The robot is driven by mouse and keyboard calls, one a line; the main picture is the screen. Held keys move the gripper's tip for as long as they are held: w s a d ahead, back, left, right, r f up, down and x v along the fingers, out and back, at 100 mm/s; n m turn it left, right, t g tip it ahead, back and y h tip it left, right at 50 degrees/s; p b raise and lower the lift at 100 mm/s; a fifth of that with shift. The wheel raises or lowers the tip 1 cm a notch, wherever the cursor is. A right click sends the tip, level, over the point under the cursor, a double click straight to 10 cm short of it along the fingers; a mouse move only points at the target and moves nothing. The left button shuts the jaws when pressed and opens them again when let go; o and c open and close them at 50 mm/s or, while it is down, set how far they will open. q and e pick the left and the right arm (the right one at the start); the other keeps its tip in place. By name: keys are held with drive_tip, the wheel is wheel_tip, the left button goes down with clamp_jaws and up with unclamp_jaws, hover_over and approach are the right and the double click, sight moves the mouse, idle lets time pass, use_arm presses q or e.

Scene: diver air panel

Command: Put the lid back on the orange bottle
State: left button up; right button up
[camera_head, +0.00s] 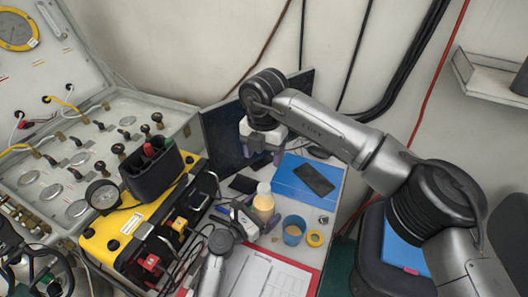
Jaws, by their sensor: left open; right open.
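The orange bottle (264,204) stands upright on the table, with a pale top. I cannot tell whether that top is the lid or the bare neck, and I see no separate lid for certain. My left gripper (254,213) is open, low beside the bottle on its left, with its fingers close to the bottle's lower part. I cannot tell whether they touch it. My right gripper (263,156) is open and empty, pointing down above and behind the bottle, in front of the dark screen.
A blue cup (292,232) and a yellow tape roll (314,239) stand right of the bottle. A dark phone (314,179) lies on a blue folder (290,184) behind. A red-edged clipboard (268,275) lies in front. The yellow case (112,224) crowds the left.

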use_arm(q)
drive_tip(key=p+v, duration=0.2)
drive_tip(key=v, duration=1.1)
drive_tip(key=shift+s+a, duration=0.2)
drive_tip(key=shift+r, duration=0.1)
